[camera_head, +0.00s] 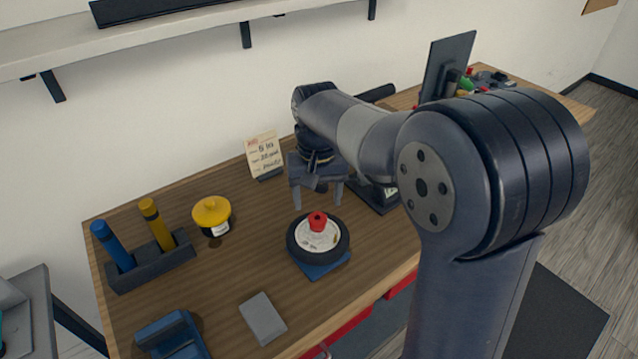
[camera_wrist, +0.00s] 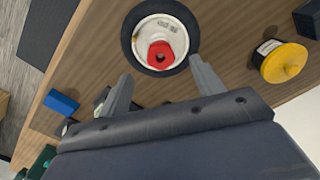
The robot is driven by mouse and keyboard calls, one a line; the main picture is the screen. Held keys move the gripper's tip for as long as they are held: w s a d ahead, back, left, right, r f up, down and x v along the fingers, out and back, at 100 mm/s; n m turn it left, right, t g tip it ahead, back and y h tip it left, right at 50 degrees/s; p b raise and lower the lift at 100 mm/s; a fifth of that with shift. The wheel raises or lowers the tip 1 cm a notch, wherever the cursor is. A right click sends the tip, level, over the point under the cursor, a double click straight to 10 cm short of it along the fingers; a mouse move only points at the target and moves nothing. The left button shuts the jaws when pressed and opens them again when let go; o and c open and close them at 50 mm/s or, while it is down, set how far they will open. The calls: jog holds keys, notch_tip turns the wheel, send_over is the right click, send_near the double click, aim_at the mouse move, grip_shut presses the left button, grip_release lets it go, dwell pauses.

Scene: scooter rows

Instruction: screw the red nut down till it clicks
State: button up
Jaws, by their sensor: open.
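The red nut (camera_head: 317,220) sits at the centre of a small wheel with a black tyre (camera_head: 294,250) and a white hub. The wheel lies flat on a blue base (camera_head: 327,269) on the wooden bench. In the wrist view the red nut (camera_wrist: 161,55) shows from above with a hole in its middle, on the white hub (camera_wrist: 150,28). My gripper (camera_head: 318,203) is open and empty, fingers pointing down, above and behind the wheel. In the wrist view the gripper (camera_wrist: 160,75) has its fingertips apart, one to each side below the nut, not touching it.
A yellow-lidded pot (camera_head: 212,212) stands left of the wheel, and a rack (camera_head: 150,264) holds blue and yellow handles. A grey block (camera_head: 263,318) and a blue holder (camera_head: 172,335) lie in front. A note card (camera_head: 265,154) and a monitor (camera_head: 447,66) stand behind.

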aim_at(318, 222)
notch_tip(318, 222, down, 7)
jog(key=shift+r, duration=0.15)
jog(key=shift+c, duration=0.4)
jog(key=c, duration=0.9)
jog(key=m+p, duration=0.1)
jog(key=m, duration=0.4)
jog(key=shift+m, duration=0.3)
jog(key=shift+c, duration=0.4)
jog(key=m, duration=0.5)
jog(key=shift+m+p, duration=0.3)
jog(key=m, duration=0.5)
jog(key=shift+o, duration=0.2)
jog(key=m, duration=0.5)
jog(key=shift+m+p, duration=0.3)
jog(key=shift+p, duration=0.05)
jog(key=shift+d, duration=0.1)
